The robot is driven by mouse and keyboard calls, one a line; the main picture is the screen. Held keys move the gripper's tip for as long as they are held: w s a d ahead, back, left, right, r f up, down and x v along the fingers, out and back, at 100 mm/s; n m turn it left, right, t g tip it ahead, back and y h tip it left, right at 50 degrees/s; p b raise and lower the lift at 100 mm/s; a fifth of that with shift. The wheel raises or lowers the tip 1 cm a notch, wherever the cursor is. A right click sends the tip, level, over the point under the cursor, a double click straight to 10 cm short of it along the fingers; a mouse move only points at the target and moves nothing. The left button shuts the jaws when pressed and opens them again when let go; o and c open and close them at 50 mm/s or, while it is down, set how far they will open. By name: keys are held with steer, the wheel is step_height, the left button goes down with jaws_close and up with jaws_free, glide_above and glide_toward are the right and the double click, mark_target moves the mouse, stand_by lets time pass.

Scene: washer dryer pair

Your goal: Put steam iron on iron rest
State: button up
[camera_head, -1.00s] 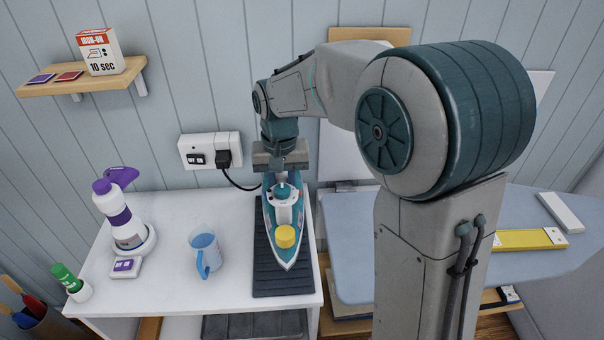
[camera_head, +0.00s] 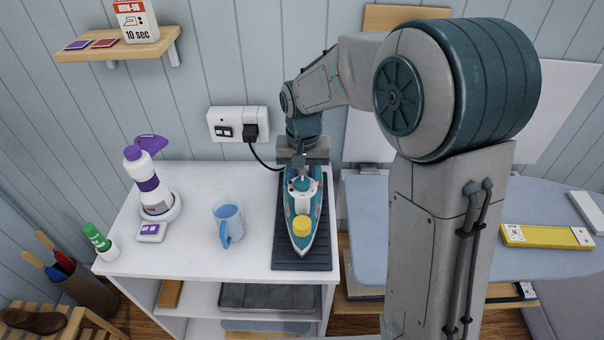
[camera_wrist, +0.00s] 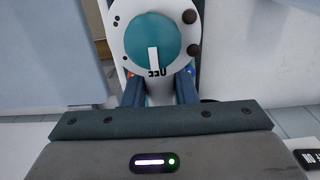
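The steam iron (camera_head: 304,215), teal and white with a yellow cap near its tip, lies lengthwise over the dark ribbed iron rest (camera_head: 285,262). Its tip points to the front of the white counter. A small gap under it cannot be ruled out. My gripper (camera_head: 300,163) is at the iron's rear end. In the wrist view its two dark fingers (camera_wrist: 159,92) stand on both sides of the iron's rear part, close against it. The iron's teal dial (camera_wrist: 152,42) shows just beyond them. The exact contact is partly hidden by the gripper body.
A blue measuring jug (camera_head: 228,222) and a purple-white spray bottle (camera_head: 150,180) stand left on the white counter (camera_head: 200,262). A wall socket (camera_head: 238,124) with a black plug and cord is behind. An ironing board (camera_head: 450,245) is at right. The counter's front middle is clear.

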steer(key=o, duration=0.4)
step_height(320, 180, up, 12)
steer(key=s+d+f+t, duration=0.1)
steer(key=s+d, duration=0.3)
steer(key=s, duration=0.2)
steer(key=s+d+f+t, duration=0.1)
steer(key=s+d+f, duration=0.1)
steer(key=s+d, duration=0.3)
steer(key=s+d+f+t, duration=0.1)
steer(key=s+d, duration=0.3)
steer(key=s, duration=0.4)
steer(key=shift+s+d+f, duration=0.15)
steer(key=shift+d, duration=0.2)
